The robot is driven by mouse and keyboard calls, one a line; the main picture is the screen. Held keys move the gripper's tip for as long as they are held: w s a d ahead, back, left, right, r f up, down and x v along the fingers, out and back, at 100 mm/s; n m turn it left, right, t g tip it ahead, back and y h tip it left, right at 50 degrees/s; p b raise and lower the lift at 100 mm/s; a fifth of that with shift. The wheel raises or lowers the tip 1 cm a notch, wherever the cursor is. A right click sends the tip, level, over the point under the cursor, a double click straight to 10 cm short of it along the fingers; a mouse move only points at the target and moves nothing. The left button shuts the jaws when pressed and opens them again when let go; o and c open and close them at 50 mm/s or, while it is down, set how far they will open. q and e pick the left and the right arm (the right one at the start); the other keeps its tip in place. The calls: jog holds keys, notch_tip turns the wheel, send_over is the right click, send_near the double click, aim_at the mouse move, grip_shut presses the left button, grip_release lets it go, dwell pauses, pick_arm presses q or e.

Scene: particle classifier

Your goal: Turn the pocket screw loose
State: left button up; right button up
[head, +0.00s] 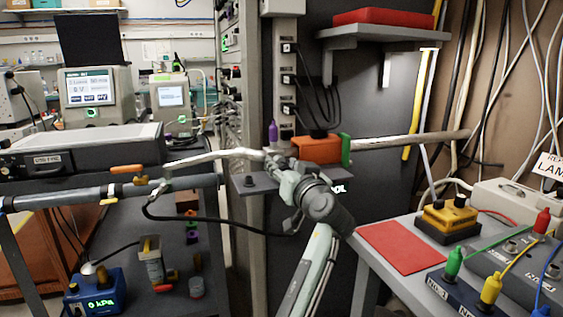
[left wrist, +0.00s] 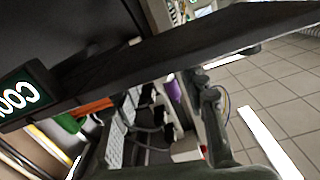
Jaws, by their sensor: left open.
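I cannot pick out the pocket screw for certain. A small dark knob (head: 250,180) stands on the left end of a dark shelf (head: 262,188) in the head view. My left gripper (head: 284,172) is open in front of this shelf, to the right of the knob and apart from it. My wrist hides part of the shelf and its label. In the left wrist view the shelf (left wrist: 160,67) crosses the upper part, with grey gripper parts (left wrist: 211,110) below it. No screw shows clearly there. My right gripper is not in view.
An orange box (head: 316,149) and a green piece (head: 346,150) are at the shelf's back. Black cables hang behind them. A grey pipe (head: 420,143) runs behind to the right. A bench with a red mat (head: 404,246) and a yellow box (head: 449,217) stands at right.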

pick_arm(q)
jog(key=shift+x, duration=0.8)
grip_shut()
